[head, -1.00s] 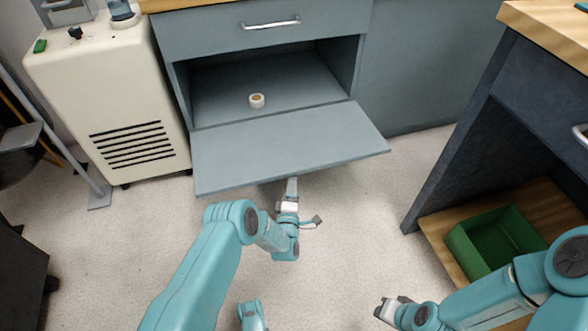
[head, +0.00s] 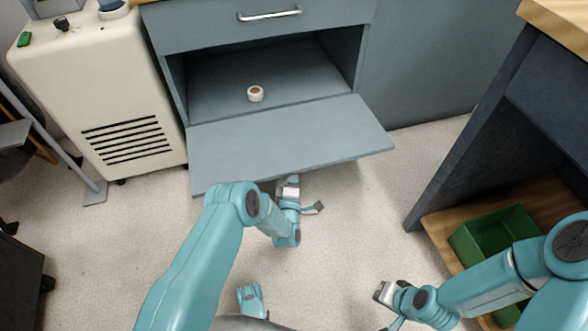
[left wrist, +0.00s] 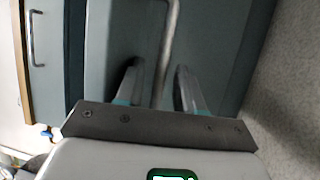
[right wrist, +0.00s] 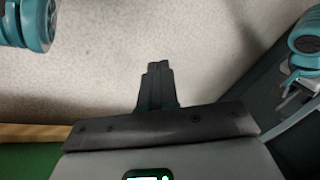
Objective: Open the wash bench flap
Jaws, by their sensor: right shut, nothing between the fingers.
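The wash bench flap (head: 285,145) is hinged down along its lower edge and sticks out in front of the grey-blue bench. The bench compartment (head: 270,75) stands open behind it. My left gripper (head: 287,184) is at the flap's outer edge, its fingertips hidden beneath it in the head view. In the left wrist view its two fingers (left wrist: 160,88) are apart, one on each side of a metal bar handle (left wrist: 169,42) on the flap's outer face. Contact with the bar cannot be told. My right gripper (head: 384,294) is shut and empty above the floor; its closed fingers show in the right wrist view (right wrist: 156,85).
A white tape roll (head: 255,93) lies in the compartment, below a drawer handle (head: 270,14). A cream machine (head: 95,95) stands at left. A green bin (head: 495,240) sits on the dark bench's wooden shelf at right. The floor between is clear.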

